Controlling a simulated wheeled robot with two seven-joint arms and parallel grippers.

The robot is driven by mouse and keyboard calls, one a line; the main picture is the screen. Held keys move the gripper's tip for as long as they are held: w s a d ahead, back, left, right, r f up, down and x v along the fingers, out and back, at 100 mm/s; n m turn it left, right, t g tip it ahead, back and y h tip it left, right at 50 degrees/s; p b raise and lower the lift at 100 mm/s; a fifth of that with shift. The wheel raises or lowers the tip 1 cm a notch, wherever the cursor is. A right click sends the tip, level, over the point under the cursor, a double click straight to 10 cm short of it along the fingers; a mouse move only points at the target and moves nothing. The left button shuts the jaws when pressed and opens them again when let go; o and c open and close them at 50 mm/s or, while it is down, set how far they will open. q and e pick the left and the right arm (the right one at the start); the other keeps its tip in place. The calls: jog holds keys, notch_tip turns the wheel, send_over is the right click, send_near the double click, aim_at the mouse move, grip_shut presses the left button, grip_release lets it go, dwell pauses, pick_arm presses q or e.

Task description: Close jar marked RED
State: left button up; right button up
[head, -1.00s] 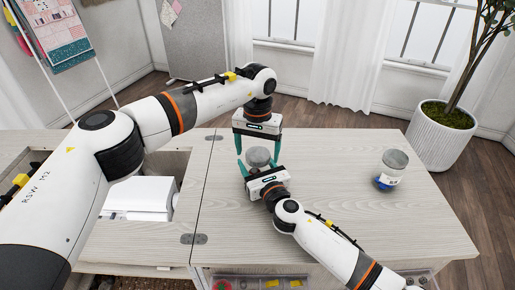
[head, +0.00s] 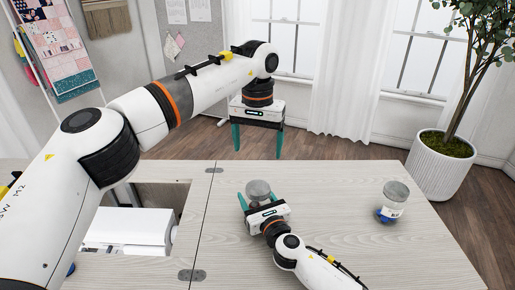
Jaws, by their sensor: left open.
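A jar with a round grey top (head: 258,188) stands on the table in the head view. Its front and any label are hidden behind my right gripper (head: 260,199). That gripper's teal fingers are on either side of the jar and appear closed against it. My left gripper (head: 258,143) is open and empty, pointing down, above and behind that jar and apart from it. A second jar (head: 394,196) with a blue and white label stands upright to the right, apart from both grippers.
The pale wooden table (head: 330,185) is clear between the two jars. A white machine (head: 128,232) sits in the recess at left. A potted plant (head: 441,163) stands on the floor beyond the table's right edge.

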jog(key=o, duration=2)
jog(key=shift+c, duration=0.2)
jog(key=shift+s, duration=0.1)
jog(key=p+v, duration=0.1)
jog(key=v, duration=1.1)
